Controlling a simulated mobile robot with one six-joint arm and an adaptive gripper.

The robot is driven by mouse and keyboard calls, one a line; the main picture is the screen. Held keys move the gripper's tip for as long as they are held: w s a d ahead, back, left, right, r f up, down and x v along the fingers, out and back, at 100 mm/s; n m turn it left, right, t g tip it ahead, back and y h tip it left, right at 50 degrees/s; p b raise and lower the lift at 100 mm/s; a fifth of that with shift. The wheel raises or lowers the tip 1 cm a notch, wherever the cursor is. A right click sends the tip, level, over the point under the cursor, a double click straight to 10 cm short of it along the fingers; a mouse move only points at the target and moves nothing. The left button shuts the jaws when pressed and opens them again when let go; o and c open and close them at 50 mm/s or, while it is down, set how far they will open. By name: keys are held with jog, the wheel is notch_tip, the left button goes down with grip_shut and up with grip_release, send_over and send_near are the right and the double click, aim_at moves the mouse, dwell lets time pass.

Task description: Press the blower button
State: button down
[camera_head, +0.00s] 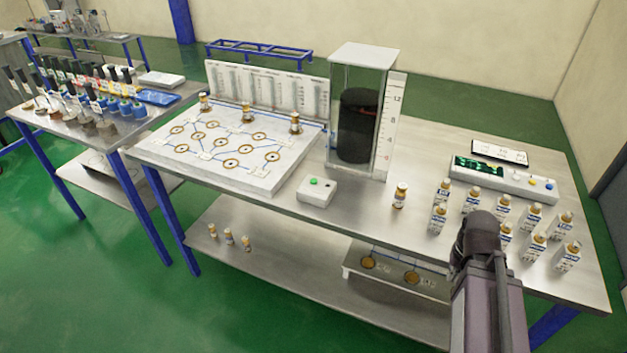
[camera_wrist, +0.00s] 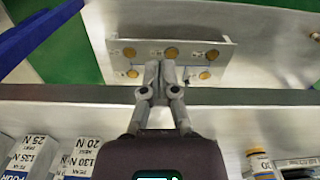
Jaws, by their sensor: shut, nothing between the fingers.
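A small white box (camera_head: 316,194) with a green button (camera_head: 314,181) on top sits on the metal table, in front of the clear column. It is the likely blower button, though I can read no label on it. The clear column (camera_head: 350,110) holds a dark cylinder and has a scale on its right side. My gripper's fingers show in the wrist view (camera_wrist: 160,68), shut and empty, over the table's front edge. My arm comes in at the lower right of the head view, well right of the box; the fingertips are hidden there. The box is not in the wrist view.
Several labelled weights (camera_head: 533,217) stand on the table's right, around my arm. A small brass-capped bottle (camera_head: 400,195) stands between box and weights. A white control unit (camera_head: 503,178) with a display lies behind the weights. A white board (camera_head: 230,150) with brass rings fills the left side.

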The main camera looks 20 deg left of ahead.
jog(key=w+a+r+m+t+p, duration=0.1)
jog(key=w+r+p, duration=0.2)
jog(key=r+p, duration=0.3)
jog(key=w+a+r+p, duration=0.2)
jog(key=r+p, duration=0.3)
jog(key=r, duration=0.1)
notch_tip(320, 180, up, 6)
jog(key=m+t+h, duration=0.4)
jog(key=m+t, duration=0.3)
jog(key=m, duration=0.7)
send_over(312, 181)
jog(key=shift+w+f, duration=0.1)
jog(key=shift+f, duration=0.1)
jog(key=shift+f, duration=0.15)
notch_tip(312, 181, down, 9)
jog(key=b, duration=0.8)
jog(key=shift+r, duration=0.2)
jog(key=shift+f+b, duration=0.15)
jog(key=shift+b, duration=0.2)
